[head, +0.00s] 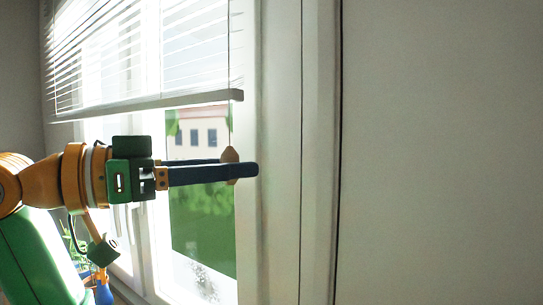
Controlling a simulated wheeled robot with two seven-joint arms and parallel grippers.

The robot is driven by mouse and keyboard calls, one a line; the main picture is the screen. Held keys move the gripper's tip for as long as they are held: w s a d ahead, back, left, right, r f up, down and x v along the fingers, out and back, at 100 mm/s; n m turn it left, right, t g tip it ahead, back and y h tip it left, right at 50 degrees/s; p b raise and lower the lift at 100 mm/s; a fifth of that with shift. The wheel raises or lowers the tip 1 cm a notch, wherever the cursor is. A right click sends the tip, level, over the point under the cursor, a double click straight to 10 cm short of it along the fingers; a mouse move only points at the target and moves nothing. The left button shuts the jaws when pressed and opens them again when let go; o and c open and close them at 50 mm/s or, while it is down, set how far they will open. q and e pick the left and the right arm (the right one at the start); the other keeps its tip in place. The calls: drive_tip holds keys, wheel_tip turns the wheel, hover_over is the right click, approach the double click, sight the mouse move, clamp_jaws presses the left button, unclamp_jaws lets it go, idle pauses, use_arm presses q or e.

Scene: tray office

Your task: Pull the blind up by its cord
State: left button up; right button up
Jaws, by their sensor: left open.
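The blind (150,55) hangs over the upper part of the window, with its pale bottom rail (150,105) a little above my left gripper. A thin cord (231,125) comes down near the right end of the rail to a tan cord knob (230,156). My left gripper (238,166) reaches in from the left, its dark blue fingers level. The knob shows at the fingertips, partly hidden by the near finger. The fingers are open; I cannot tell whether they touch the knob.
The white window frame (280,200) stands just right of the fingertips, with a bare wall (440,150) beyond it.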

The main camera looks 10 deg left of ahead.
use_arm(q)
drive_tip(key=shift+w+d+r+p, duration=0.35)
drive_tip(key=shift+w+d+p, duration=0.2)
drive_tip(key=shift+p, duration=0.1)
drive_tip(key=x, duration=0.3)
drive_tip(key=shift+f, duration=0.35)
drive_tip(key=shift+s+a, duration=0.25)
drive_tip(key=c, duration=0.7)
clamp_jaws()
use_arm(e)
drive_tip(key=shift+s+a+r, duration=0.15)
drive_tip(key=shift+a+r, duration=0.05)
drive_tip(key=shift+r, duration=0.4)
drive_tip(key=shift+s+a+r, duration=0.1)
drive_tip(key=shift+a+r, duration=0.1)
drive_tip(key=shift+r, duration=0.35)
use_arm(q)
drive_tip(key=shift+r, duration=0.1)
